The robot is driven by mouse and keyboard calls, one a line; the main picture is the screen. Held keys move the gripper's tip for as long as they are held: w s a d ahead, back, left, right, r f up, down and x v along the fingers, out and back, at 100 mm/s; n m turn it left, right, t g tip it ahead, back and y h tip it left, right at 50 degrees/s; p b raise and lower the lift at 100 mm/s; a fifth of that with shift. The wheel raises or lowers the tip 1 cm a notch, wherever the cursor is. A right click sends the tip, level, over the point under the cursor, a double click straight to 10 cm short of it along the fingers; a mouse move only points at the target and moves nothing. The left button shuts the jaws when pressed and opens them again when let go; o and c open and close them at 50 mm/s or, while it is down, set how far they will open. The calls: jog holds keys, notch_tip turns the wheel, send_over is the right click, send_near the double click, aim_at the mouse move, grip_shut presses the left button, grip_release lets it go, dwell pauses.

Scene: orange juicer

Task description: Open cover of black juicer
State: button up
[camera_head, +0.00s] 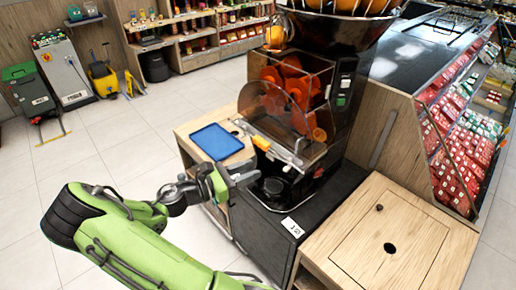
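The black juicer (345,62) stands right of centre, with oranges heaped in its top hopper. Its see-through brownish cover (262,101) is in front of the orange-red pressing parts (297,88). I cannot tell whether the cover is fully closed. My gripper (250,177) is in front of the juicer's lower left side, below the cover and apart from it. Its dark fingers look spread and hold nothing that I can see. My green arm reaches in from the bottom left.
A blue tray (216,141) lies on the wooden counter left of the juicer. A wooden cabinet top (374,236) with a hole is at the lower right. Packaged-goods display (455,130) stands at the right. Tiled floor (120,135) is open at the left.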

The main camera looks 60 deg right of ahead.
aim_at(296, 149)
jog(key=shift+h, duration=0.3)
jog(key=x, duration=1.5)
jog(key=shift+d+r+p, duration=0.15)
jog(key=shift+d+p, duration=0.15)
jog(key=shift+p, duration=0.1)
jog(key=shift+c, duration=0.3)
grip_shut()
